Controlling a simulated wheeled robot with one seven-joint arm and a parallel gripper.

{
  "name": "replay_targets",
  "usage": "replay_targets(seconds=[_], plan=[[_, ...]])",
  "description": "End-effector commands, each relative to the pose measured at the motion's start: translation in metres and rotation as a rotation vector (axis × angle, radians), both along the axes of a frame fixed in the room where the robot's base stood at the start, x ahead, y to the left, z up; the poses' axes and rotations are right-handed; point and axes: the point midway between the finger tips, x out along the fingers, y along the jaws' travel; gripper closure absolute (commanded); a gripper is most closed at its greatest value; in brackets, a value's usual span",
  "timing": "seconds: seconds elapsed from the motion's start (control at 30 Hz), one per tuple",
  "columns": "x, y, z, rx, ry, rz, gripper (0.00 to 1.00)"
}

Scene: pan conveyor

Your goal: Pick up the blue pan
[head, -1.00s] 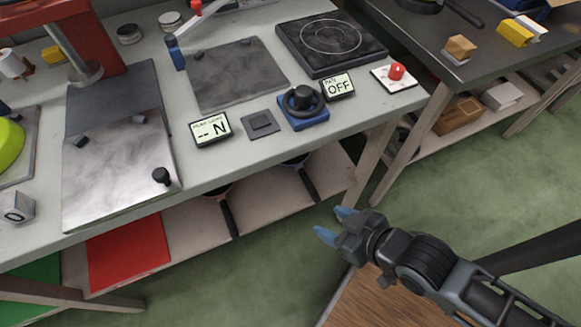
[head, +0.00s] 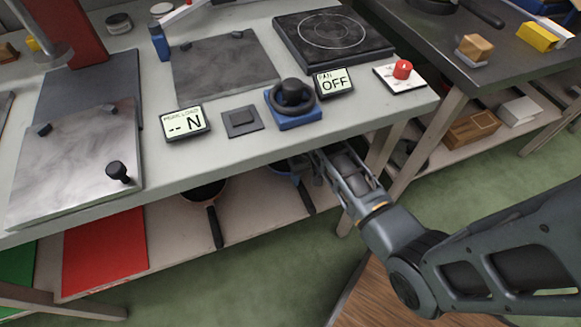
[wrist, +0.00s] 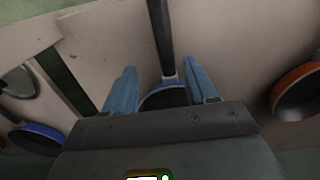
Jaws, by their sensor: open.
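The blue pan (head: 281,168) sits on the shelf under the near table, with its dark handle (head: 305,195) towards the front edge; the tabletop hides part of it. In the wrist view the blue pan (wrist: 165,98) shows between the fingers, its handle running up the picture. My gripper (wrist: 160,68) is open, one blue finger on each side of the handle's base. I cannot tell whether they touch it. In the head view the fingers are mostly hidden by the table edge.
An orange pan (head: 204,191) is beside it on the shelf; it also shows in the wrist view (wrist: 298,92). Another blue-rimmed pan (wrist: 38,138) is at the wrist view's left. The tabletop edge overhangs the shelf, and a table leg (head: 384,150) stands right of my gripper.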

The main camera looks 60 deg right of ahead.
Motion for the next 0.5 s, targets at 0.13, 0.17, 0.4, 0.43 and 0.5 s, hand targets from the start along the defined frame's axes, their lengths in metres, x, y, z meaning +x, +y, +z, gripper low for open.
replay_targets(seconds=[0.13, 0.17, 0.4, 0.43, 0.5], plan=[[0.0, 0.0, -0.017, 0.002, 0.002, -0.001, 0.43], [0.001, 0.0, -0.02, 0.001, 0.002, -0.001, 0.43], [0.008, 0.002, -0.049, 0.002, 0.002, -0.001, 0.43], [0.01, 0.002, -0.053, 0.001, 0.001, 0.0, 0.43], [0.01, 0.003, -0.063, 0.001, 0.002, -0.001, 0.43]])
